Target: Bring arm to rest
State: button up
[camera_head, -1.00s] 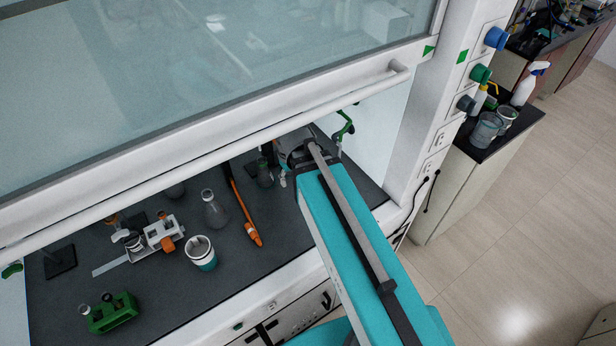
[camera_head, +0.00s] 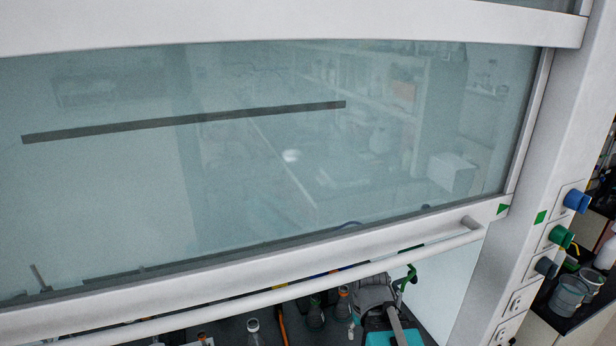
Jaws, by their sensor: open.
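My teal arm (camera_head: 393,337) reaches from the bottom edge under the raised sash into the fumehood. Its grey end with my gripper (camera_head: 372,293) is small and partly cut by the sash handle and the arm itself. The fingers are not clear, and my gripper reads as open with nothing seen in it. A green clamp (camera_head: 406,278) stands just right of it.
The glass sash (camera_head: 270,150) fills most of the view, with its handle bar (camera_head: 250,298) below. Glassware, including a flask (camera_head: 253,328), and an orange tool (camera_head: 283,325) stand left of my arm. Coloured valve knobs (camera_head: 561,236) line the right post.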

jog(key=shift+f+b, duration=2.2)
jog(key=shift+f, duration=0.5)
